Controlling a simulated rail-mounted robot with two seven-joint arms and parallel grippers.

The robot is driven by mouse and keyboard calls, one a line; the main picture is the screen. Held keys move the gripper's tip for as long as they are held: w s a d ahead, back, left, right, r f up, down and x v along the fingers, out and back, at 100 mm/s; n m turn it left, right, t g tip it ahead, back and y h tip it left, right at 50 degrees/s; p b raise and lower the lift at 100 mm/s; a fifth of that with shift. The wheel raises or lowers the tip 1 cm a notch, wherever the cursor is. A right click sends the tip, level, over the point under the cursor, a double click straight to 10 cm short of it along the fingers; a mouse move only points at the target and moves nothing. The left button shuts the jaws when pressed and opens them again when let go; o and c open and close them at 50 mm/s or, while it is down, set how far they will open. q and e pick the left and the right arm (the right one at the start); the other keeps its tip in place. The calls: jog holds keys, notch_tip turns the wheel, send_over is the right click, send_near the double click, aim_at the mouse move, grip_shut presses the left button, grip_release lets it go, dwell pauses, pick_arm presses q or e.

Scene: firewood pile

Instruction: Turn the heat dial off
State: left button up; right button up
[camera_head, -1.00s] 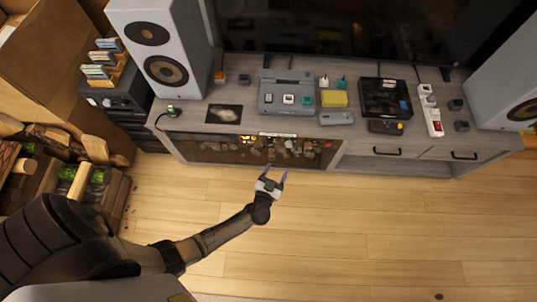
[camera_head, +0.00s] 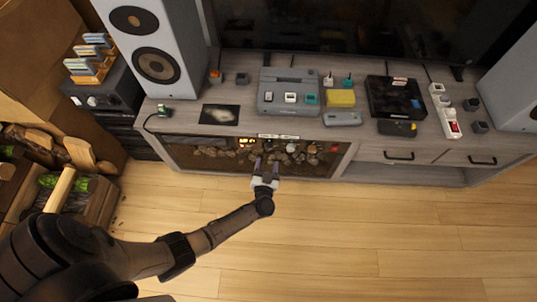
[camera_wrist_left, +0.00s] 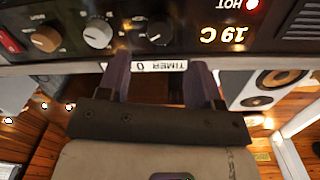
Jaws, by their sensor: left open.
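The electric fireplace (camera_head: 210,153) is set into the grey cabinet, with glowing digits (camera_head: 246,142) on its upper front. In the left wrist view its control panel appears upside down, with a brown dial (camera_wrist_left: 46,38), a silver dial (camera_wrist_left: 97,33), a black dial (camera_wrist_left: 158,30), a lit "19 C" display (camera_wrist_left: 222,35) and a red light (camera_wrist_left: 252,4) marked HOT. I cannot tell which dial is for heat. My left gripper (camera_head: 266,163) is open in front of the panel. My right gripper is not in view.
The cabinet top (camera_head: 185,118) overhangs the panel and carries a grey console (camera_head: 287,82), a black console (camera_head: 392,98) and a power strip (camera_head: 446,112). A log pile (camera_head: 60,185) stands at the left. The wooden floor (camera_head: 350,240) in front is clear.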

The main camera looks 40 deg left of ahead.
aim_at(269, 149)
pick_arm(q)
jog(key=b+x, duration=0.1)
jog(key=x, duration=0.3)
jog(key=shift+f+b, duration=0.15)
jog(key=shift+b, duration=0.2)
jog(key=shift+b+x, duration=0.35)
jog(key=shift+x, duration=0.55)
jog(key=shift+c, duration=0.4)
jog(key=c, duration=0.8)
jog(key=shift+c, duration=0.2)
